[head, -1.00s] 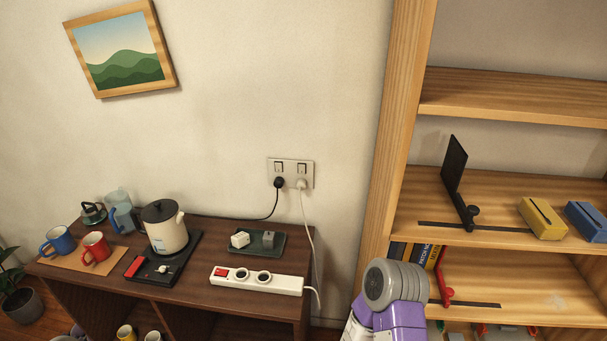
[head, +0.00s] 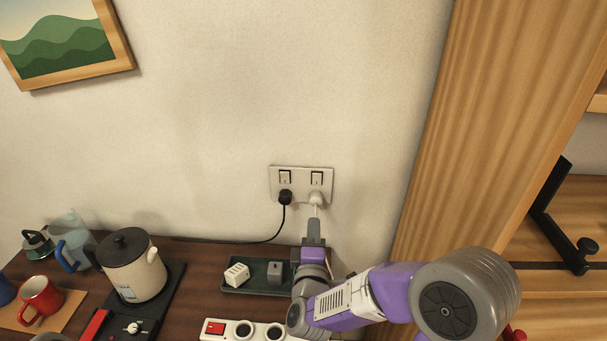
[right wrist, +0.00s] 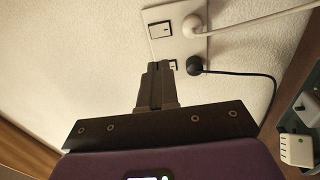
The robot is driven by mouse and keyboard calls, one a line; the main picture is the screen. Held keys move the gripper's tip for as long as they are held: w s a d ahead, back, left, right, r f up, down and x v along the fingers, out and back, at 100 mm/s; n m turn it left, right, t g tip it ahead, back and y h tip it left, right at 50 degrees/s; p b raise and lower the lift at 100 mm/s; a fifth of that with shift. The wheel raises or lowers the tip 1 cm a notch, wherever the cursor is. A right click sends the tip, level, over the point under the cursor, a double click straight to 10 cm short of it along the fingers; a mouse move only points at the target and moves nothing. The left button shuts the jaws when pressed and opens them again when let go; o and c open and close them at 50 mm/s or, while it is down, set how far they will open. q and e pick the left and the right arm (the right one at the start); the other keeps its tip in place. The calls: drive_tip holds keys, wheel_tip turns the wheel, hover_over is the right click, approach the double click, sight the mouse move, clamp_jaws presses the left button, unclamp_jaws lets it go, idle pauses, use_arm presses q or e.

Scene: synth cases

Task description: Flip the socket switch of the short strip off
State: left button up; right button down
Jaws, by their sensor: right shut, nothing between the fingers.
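The white power strip (head: 256,331) with a red switch lies on the dark cabinet, cut by the lower picture edge. The wall socket plate (head: 273,183) has two rocker switches, the left one (head: 285,177) above a black plug (head: 285,197) and the right one (head: 317,178) above a white plug (head: 315,198). My right gripper (head: 314,222) is shut and empty, pointing up just below the white plug. In the right wrist view its tips (right wrist: 159,66) partly cover the switch beside the black plug (right wrist: 194,65); contact cannot be told. My left gripper is out of view.
A dark tray (head: 240,289) with a white and a grey block lies left of my right gripper. A kettle (head: 134,270) on its base and a red mug (head: 40,298) stand further left. A wooden shelf upright (head: 450,170) rises close on the right.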

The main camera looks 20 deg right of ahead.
drive_tip(key=b, duration=0.1)
approach(318, 175)
drive_tip(key=x, duration=0.7)
drive_tip(key=shift+f, duration=0.45)
drive_tip(key=r+p, duration=0.1)
drive_tip(key=p, duration=0.2)
drive_tip(key=g+p, duration=0.1)
drive_tip(key=p, duration=0.3)
drive_tip(key=shift+w+d+r, duration=0.15)
drive_tip(key=shift+w+r, duration=0.1)
drive_tip(key=shift+r, duration=0.1)
drive_tip(key=shift+f+b, duration=0.3)
